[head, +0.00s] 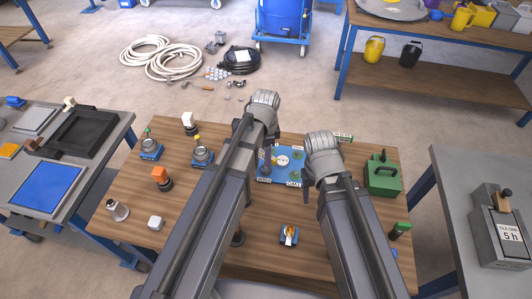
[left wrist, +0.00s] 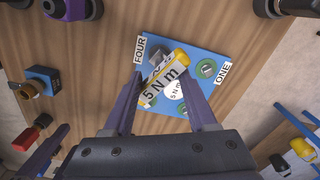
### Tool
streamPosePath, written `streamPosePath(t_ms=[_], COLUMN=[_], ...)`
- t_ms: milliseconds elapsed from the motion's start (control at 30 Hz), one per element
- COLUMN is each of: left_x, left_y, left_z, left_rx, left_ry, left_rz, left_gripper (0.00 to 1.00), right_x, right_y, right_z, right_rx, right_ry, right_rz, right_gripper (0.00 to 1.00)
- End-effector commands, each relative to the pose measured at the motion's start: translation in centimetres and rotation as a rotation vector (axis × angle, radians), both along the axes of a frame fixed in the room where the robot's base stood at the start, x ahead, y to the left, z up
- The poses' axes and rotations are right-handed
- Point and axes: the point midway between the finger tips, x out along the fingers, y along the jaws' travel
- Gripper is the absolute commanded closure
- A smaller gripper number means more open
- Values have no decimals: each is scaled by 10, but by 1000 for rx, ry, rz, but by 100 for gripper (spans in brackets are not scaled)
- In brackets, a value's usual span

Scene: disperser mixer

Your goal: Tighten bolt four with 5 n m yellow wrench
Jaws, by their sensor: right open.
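A blue plate (left wrist: 205,48) lies on the wooden table, with labels FOUR (left wrist: 139,50) and ONE (left wrist: 223,73) and a white disc in its middle. A green-ringed bolt (left wrist: 207,68) sits by ONE. The yellow wrench (left wrist: 165,78), marked 5 N m, lies diagonally between the fingers of my left gripper (left wrist: 160,75), near the FOUR corner. Its grey part covers that corner's bolt. Whether the fingers press on it is unclear. In the head view the plate (head: 283,178) is partly hidden by my left arm. My right gripper (head: 307,185) is open and empty at the plate's right side.
A green box (head: 383,175) stands right of the plate. Bottle-like items (head: 160,178) and knobbed devices (head: 202,154) stand on the left. Side tables (head: 488,170) flank the wooden table (head: 128,205).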

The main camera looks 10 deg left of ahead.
Motion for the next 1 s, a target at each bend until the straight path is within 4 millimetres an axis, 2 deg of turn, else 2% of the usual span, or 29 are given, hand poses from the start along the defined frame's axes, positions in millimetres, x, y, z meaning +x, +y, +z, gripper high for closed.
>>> streamPosePath(t_ms=[167,333,367,400,1000], left_x=[0,0,0,0,1], left_y=[0,0,0,1,3], left_z=[6,37,35,28,29], left_rx=[0,-1,-3,-6,-37], left_ry=[0,1,1,5,74], left_rz=[0,14,39,116,1163], left_gripper=[43,43,43,43,43], right_x=[0,0,0,0,0], right_y=[0,0,0,0,0], right_z=[6,37,35,28,28], right_rx=[0,0,0,0,0], right_ry=[0,0,0,0,0], right_rz=[0,0,1,1,0], right_gripper=[43,43,43,43,43])
